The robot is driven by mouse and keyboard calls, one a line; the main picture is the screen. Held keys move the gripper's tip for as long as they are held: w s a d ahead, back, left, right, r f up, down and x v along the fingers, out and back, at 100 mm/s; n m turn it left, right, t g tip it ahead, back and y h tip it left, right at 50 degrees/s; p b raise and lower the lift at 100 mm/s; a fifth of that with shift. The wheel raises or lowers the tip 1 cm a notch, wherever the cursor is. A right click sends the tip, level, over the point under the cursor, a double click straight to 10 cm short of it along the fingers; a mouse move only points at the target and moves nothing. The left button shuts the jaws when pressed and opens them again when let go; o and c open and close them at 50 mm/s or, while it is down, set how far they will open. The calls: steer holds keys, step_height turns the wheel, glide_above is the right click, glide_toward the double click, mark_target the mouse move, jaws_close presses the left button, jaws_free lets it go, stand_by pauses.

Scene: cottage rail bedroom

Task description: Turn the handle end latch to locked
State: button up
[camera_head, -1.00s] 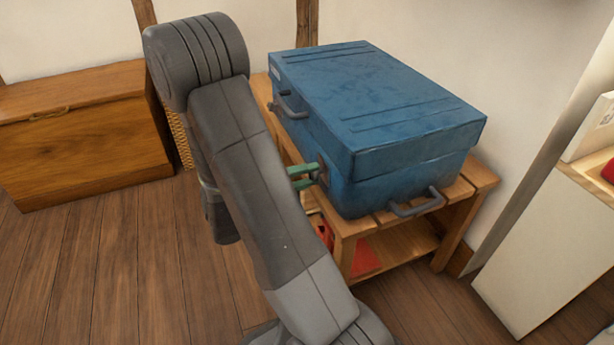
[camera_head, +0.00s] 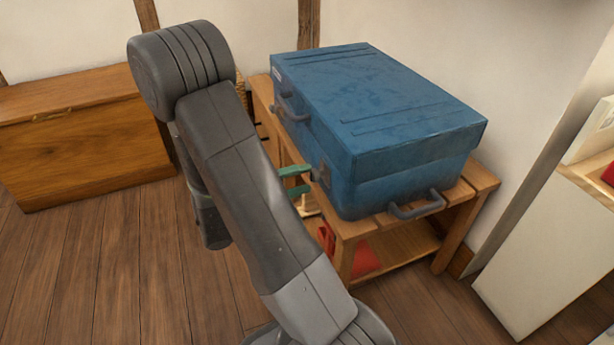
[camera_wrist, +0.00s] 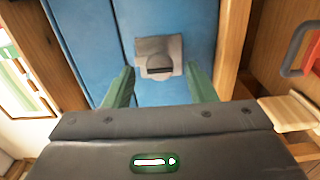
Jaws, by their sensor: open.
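A blue case (camera_head: 400,120) lies on a slatted wooden bench with its lid down. A grey latch (camera_head: 322,174) is on its left-facing side, near the front corner. In the wrist view the latch (camera_wrist: 158,58) shows as a grey plate with a dark raised tab, its lock state unclear. My gripper (camera_head: 308,181) has green fingers, apart and empty, a little left of the latch. In the wrist view the fingers of my gripper (camera_wrist: 160,80) stand either side of the latch, not touching it.
A grey handle (camera_head: 418,206) sticks out at the case's front end, another handle (camera_head: 292,108) on its left-facing side. The wooden bench (camera_head: 470,190) has red items on its lower shelf. A wooden chest (camera_head: 85,140) stands left, a white cabinet (camera_head: 545,250) right. The left floor is clear.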

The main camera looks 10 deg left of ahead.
mark_target(318, 175)
steer(key=p+v, duration=0.3)
steer(key=v, duration=0.8)
steer(key=shift+a, duration=0.15)
steer(key=shift+s, duration=0.1)
steer(key=b+x, duration=0.4)
steer(key=x, duration=0.9)
steer(key=shift+w+d, duration=0.25)
steer(key=shift+d, duration=0.05)
